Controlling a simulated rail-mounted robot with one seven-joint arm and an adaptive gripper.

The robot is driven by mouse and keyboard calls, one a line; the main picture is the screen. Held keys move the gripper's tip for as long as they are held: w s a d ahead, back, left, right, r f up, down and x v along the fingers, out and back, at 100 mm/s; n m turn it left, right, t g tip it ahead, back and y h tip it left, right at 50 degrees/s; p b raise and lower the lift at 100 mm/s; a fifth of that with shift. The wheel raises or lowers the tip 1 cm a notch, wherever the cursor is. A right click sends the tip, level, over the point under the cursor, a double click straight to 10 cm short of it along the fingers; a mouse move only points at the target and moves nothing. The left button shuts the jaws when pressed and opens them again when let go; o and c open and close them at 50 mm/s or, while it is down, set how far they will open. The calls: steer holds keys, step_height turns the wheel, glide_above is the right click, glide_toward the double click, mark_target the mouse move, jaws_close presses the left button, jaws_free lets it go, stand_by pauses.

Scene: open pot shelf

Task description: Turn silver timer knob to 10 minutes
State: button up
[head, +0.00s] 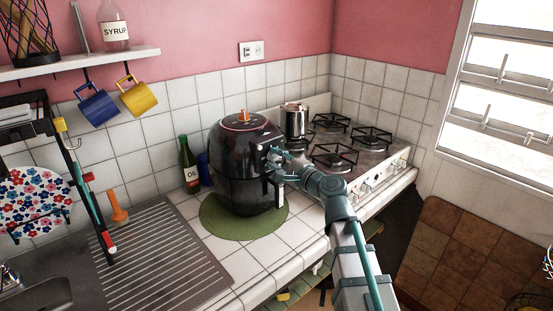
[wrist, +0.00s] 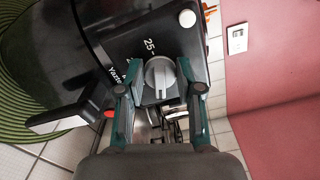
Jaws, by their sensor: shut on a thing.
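The black air fryer (head: 238,165) stands on the counter, and it fills the left and top of the wrist view (wrist: 110,30). Its round silver timer knob (wrist: 159,78) has a raised straight grip across its face and lies between my two fingers. The printed number 25 shows beside the knob; the other marks are hidden or too small to read. My gripper (wrist: 160,72) is shut on the knob, a finger on each side. In the head view my gripper (head: 275,160) is at the fryer's right side, where the knob is hard to make out.
The fryer stands on a round green mat (head: 215,222). A gas stove (head: 355,165) with a metal pot (head: 295,121) is to the right. An oil bottle (head: 188,165) stands to the left, beyond the ribbed drainboard (head: 160,265). The fryer handle (wrist: 58,120) juts out near my gripper.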

stand_by(0.3)
steer(key=o, duration=1.1)
steer(key=shift+o, duration=0.2)
steer(key=v, duration=1.2)
steer(key=shift+r, duration=0.1)
